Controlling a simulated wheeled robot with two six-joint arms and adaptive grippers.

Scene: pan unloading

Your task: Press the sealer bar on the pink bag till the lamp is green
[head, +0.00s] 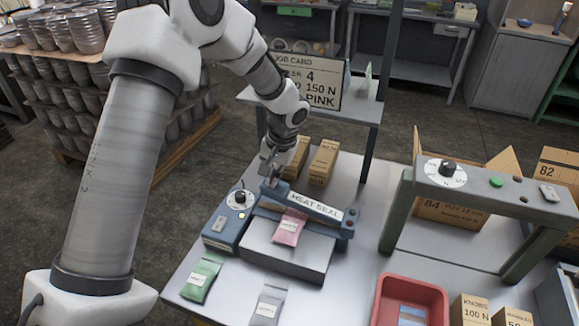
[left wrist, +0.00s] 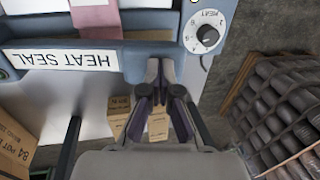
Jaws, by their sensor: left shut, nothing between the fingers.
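The blue heat sealer's bar (head: 315,206), labelled HEAT SEAL, lies across the pink bag (head: 289,228); I cannot tell how firmly it touches. The bar (left wrist: 62,60) and bag (left wrist: 97,22) also show in the left wrist view. My left gripper (head: 270,172) is shut and empty at the bar's left end; its fingers (left wrist: 160,72) show beside that end in the wrist view. I cannot tell whether they touch it. A small reddish spot shows at the bar's right end; no lit green lamp is clear on the sealer. My right gripper is not in view.
A blue dial box (head: 232,216) stands left of the sealer. Green (head: 202,277) and grey (head: 268,305) bags lie in front. Cartons (head: 324,162) stand behind. A job card (head: 308,82) reads 4, 150 N, PINK. A grey frame (head: 480,188) with a green button and red tray (head: 385,300) are right.

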